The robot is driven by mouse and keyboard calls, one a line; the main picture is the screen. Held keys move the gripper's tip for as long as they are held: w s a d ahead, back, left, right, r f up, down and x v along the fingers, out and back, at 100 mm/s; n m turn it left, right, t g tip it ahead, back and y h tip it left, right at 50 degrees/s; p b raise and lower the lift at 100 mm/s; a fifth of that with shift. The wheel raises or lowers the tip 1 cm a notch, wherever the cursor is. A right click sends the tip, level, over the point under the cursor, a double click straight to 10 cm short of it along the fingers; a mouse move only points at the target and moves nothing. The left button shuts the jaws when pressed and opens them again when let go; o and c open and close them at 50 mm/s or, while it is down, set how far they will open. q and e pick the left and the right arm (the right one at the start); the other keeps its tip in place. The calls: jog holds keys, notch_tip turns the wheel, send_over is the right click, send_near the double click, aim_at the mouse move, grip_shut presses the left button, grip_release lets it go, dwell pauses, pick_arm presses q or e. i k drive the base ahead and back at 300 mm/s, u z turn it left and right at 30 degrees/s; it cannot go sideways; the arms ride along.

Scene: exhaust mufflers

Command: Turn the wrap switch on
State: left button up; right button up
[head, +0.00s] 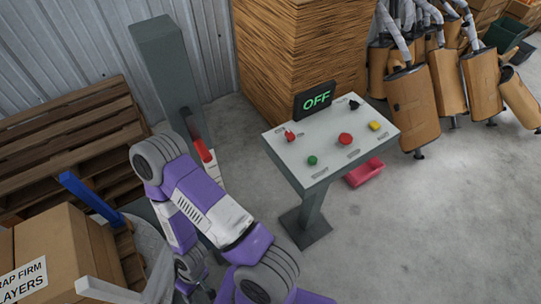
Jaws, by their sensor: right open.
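The grey control panel (330,142) stands on a post right of centre. Its black display (316,100) reads OFF in green. A small red switch (290,136) sits at the panel's left. The panel also carries a green button (312,160), a red button (345,139), a yellow button (374,126) and a black knob (354,104). I cannot read which control is the wrap switch. My right arm is folded left of the panel. My right gripper (203,290) is low near the bottom edge, mostly hidden by the arm, apart from the panel. My left gripper is not in view.
A tall grey column (165,60) with a red handle (204,150) stands behind my arm. A labelled carton (55,250) is at lower left, with wooden pallets (75,130) behind. A red bin (363,172) lies beside the panel post. Floor at lower right is clear.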

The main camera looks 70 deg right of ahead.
aim_at(289, 134)
jog(key=z, duration=0.8)
jog(key=k, duration=0.35)
jog(key=z, duration=2)
jog(key=i, duration=0.55)
jog(key=u, duration=2.5)
jog(key=k, duration=0.9)
jog(key=z, duration=1.05)
